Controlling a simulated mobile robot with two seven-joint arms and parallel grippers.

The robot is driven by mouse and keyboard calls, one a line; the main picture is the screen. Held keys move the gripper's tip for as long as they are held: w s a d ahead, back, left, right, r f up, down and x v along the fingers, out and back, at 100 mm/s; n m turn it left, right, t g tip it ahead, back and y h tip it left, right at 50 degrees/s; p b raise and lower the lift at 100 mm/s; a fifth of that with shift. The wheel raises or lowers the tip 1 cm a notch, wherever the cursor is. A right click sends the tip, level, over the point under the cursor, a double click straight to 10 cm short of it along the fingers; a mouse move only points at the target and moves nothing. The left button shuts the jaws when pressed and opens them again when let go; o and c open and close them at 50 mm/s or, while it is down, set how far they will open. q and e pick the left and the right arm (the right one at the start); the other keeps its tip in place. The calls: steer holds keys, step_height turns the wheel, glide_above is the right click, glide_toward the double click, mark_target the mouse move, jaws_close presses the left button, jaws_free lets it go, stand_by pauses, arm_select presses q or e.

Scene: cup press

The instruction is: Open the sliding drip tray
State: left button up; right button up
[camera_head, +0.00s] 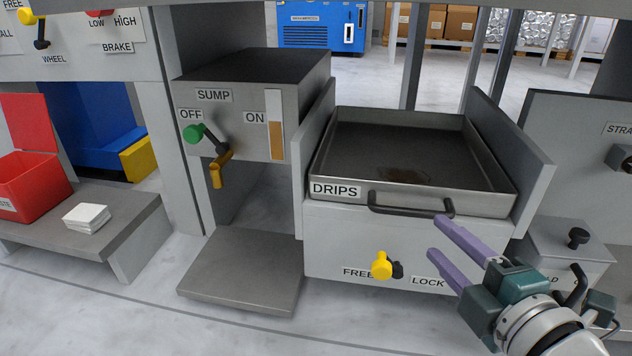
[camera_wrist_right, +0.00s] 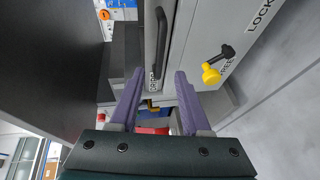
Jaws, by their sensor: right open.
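The grey drip tray (camera_head: 333,158), labelled DRIPS, sits between two side walls in the head view, with a small dark stain inside. Its black bar handle (camera_head: 410,209) is on the tray front; the handle also shows upright in the right wrist view (camera_wrist_right: 161,45). Below it, a yellow-knobbed lever (camera_head: 381,266) points to the FREE side, away from LOCK; its knob shows in the wrist view (camera_wrist_right: 210,74). My right gripper (camera_head: 437,236) is open and empty, its purple fingers just in front of and below the handle's right end. My left gripper is out of view.
A SUMP box (camera_head: 240,100) with a green-knobbed lever and brass spout stands left of the tray, above a low grey shelf (camera_head: 245,270). A lidded grey box (camera_head: 575,250) is at right, close to my arm. Floor in front is clear.

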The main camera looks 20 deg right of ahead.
mark_target(415, 214)
steer(key=b+x, duration=0.5)
steer(key=x, duration=0.3)
steer(key=shift+w+f+b, duration=0.2)
steer(key=shift+b, duration=0.15)
steer(key=shift+w+d, duration=0.1)
steer(key=shift+w, duration=0.3)
steer(key=shift+r, duration=0.1)
jaws_close()
stand_by(0.5)
